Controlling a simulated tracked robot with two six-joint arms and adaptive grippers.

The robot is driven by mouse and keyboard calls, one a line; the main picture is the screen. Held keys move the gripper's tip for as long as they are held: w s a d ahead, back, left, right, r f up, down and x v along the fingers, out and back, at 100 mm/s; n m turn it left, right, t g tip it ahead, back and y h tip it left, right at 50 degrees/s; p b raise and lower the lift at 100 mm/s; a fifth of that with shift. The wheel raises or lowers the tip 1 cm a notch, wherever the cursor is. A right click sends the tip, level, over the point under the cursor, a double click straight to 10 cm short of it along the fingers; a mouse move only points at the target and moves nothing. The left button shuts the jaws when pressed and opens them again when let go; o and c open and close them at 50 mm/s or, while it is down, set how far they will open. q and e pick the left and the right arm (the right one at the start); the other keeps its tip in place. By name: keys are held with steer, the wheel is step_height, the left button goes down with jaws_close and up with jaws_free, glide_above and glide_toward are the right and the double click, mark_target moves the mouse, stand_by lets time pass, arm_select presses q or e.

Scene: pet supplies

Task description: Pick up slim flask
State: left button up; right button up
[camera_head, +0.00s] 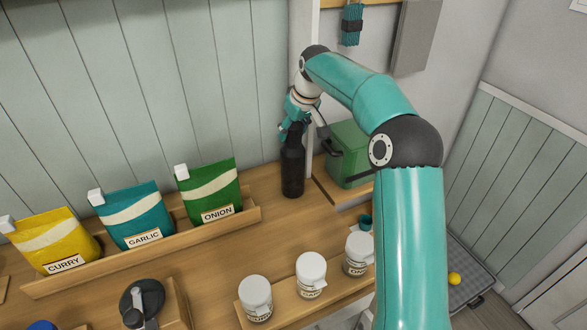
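A slim black flask (292,170) stands upright on the wooden counter, near the wall corner and left of a green box. My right arm reaches over from the right, and my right gripper (298,127) is at the flask's top, with its fingers pointing down around or beside the neck. The fingers partly cover the flask's top. I cannot tell whether they are closed on it or touch it. My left gripper is not in view.
The green box (347,155) stands close to the right of the flask. A wooden tray (150,250) with curry, garlic and onion bags is at left. White-lidded jars (311,275) stand on a front rack. A yellow ball (454,279) lies low at right.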

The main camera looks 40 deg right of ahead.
jaws_close()
steer(key=shift+r, duration=0.1)
